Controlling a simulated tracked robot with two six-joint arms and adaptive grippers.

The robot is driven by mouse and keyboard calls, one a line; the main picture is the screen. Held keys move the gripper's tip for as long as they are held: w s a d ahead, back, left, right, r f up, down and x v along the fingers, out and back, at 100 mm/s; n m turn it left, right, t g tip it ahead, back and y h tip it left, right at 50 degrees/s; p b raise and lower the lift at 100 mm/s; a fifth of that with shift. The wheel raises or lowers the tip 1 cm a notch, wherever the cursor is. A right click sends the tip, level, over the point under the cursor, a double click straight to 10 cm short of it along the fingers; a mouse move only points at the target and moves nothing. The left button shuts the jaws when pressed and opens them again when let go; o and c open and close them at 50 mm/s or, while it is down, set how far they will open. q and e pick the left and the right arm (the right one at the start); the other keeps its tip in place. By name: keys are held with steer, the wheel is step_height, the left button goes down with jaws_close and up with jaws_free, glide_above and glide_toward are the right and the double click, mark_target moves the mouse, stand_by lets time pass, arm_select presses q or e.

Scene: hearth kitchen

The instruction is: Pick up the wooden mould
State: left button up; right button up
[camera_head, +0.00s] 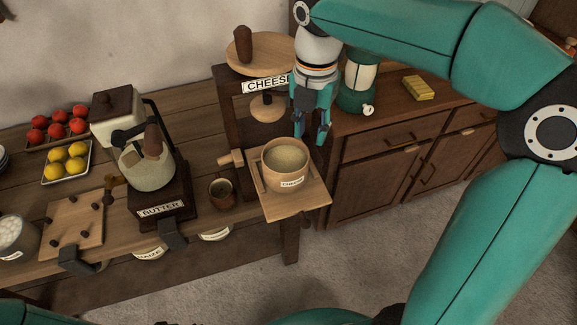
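The wooden mould appears to be the round, light-wood tub (270,166) with a small white label on its front. It stands upright on the square wooden board (312,196) of the cheese press, and pale material fills it nearly to the rim. My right gripper (311,138) points down just behind and to the right of the tub's rim. Its fingers look apart with nothing between them, and I see no clear contact with the tub. My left gripper is not in view.
The press frame (228,120) with its round plunger (267,107) stands behind the tub. A small brown cup (221,190) and the butter churn (150,175) are to the left.

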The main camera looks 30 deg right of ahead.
mark_target(307, 162)
steer(key=shift+w+f, duration=0.15)
steer(key=shift+f, duration=3.3)
steer(key=shift+w+f, duration=0.1)
steer(key=shift+f, duration=3.3)
jaws_close()
steer(key=shift+r, duration=0.1)
